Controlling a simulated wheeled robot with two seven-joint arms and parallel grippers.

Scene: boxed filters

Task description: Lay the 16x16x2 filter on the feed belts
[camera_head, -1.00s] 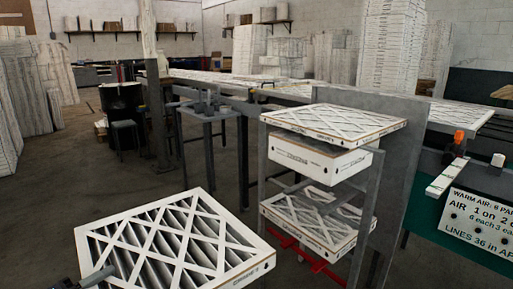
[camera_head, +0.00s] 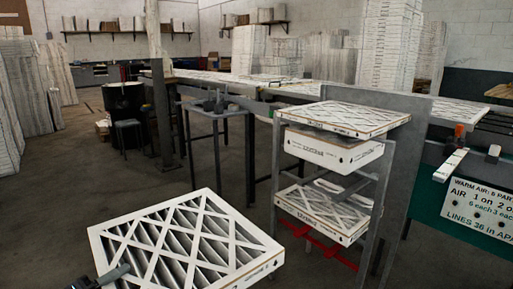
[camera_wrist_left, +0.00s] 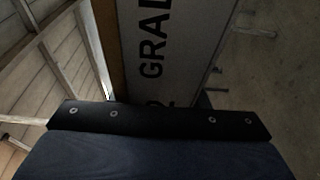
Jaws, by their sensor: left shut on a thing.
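A white-framed pleated filter (camera_head: 190,243) with a lattice face is held at the lower left of the head view, tilted and clear of the floor. My left gripper (camera_head: 104,281) is shut on its near-left edge. In the left wrist view, the filter's printed side (camera_wrist_left: 150,50) runs close past my gripper (camera_wrist_left: 160,118); the size is not readable. My right gripper is not in view. A long belt line (camera_head: 225,80) carrying white filters runs across the back; I cannot tell whether it is the feed belts.
A grey rack on a red base (camera_head: 330,252) stands right of the held filter, with filters (camera_head: 345,118) on its shelves. A small grey table (camera_head: 215,106) stands behind. A green bench with a sign (camera_head: 480,210) is at the right. Open floor (camera_head: 120,175) lies left.

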